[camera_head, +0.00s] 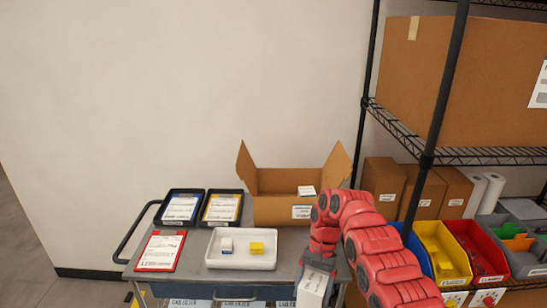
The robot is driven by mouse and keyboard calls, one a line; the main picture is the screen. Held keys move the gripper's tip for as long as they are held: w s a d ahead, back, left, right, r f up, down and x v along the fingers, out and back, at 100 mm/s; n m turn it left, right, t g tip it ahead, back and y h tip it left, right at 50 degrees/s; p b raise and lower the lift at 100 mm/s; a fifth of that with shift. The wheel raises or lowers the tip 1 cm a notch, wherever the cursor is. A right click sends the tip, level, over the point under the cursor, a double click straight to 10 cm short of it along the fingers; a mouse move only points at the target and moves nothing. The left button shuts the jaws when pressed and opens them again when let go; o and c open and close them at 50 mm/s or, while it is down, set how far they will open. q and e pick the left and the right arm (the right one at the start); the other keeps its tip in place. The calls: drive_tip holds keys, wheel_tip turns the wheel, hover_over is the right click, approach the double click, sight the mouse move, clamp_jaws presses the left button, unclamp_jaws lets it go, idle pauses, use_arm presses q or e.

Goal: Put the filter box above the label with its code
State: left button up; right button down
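My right gripper (318,266) points down over the right end of the grey cart. It is shut on a white box with dark print (312,287), which I take to be the filter box. The box hangs by the cart's front right corner, and its lower end is cut off by the frame. Its code is too small to read. Small white labels show on the brown boxes (427,192) on the rack shelf, also unreadable. My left gripper is not in view.
The cart (190,262) carries an open cardboard box (275,208), a white tray (213,256) with a small white-blue box and a yellow one, two black trays (184,194) and a red clipboard (160,251). Coloured bins (440,250) stand on the rack at right.

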drive_tip(key=s+d+f+n+h+b, duration=0.2)
drive_tip(key=s+d+f+n+b, duration=0.2)
drive_tip(key=s+d+f+n, duration=0.1)
drive_tip(key=shift+d+f+b, duration=0.3)
drive_tip(key=shift+d, duration=0.6)
